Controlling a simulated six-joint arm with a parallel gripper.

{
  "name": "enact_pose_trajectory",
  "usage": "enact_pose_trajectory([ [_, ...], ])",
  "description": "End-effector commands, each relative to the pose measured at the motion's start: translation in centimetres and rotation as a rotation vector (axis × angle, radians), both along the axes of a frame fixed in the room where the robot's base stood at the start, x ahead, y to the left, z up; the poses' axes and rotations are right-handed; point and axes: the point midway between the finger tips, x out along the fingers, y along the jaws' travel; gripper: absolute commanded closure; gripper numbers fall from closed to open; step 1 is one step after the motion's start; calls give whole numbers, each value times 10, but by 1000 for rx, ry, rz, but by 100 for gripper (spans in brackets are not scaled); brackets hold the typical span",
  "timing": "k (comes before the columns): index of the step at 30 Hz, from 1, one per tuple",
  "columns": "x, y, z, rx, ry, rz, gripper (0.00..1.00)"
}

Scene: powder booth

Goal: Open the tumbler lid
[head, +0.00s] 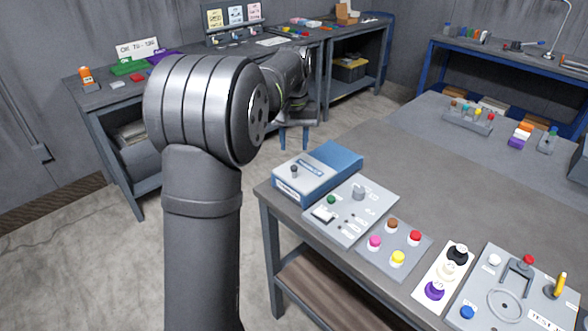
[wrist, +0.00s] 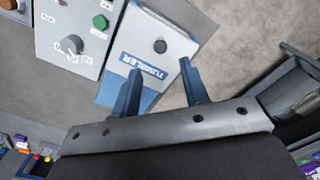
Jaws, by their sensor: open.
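The tumbler (head: 335,160) is a blue and light grey box at the near left corner of the right-hand table. A dark round knob (head: 294,169) stands on its light grey part; which part is the lid I cannot tell for certain. In the wrist view the tumbler's light grey face (wrist: 180,40) shows the knob (wrist: 160,46) and a "TUMBLER" label.
A grey control panel (head: 345,215) with a green button and a dial sits beside the tumbler. A panel with coloured knobs (head: 397,245), a white stand of bottles (head: 436,270) and another panel (head: 500,262) follow along the table (head: 430,170). The table's middle is clear.

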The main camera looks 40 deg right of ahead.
Motion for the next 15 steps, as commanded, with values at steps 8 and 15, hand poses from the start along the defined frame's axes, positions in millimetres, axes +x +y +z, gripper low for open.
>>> enact_pose_trajectory([
  [8, 0, 1, -60, 2, 1, -1, 59],
  [15, 0, 0, -90, 1, -1, -1, 59],
])
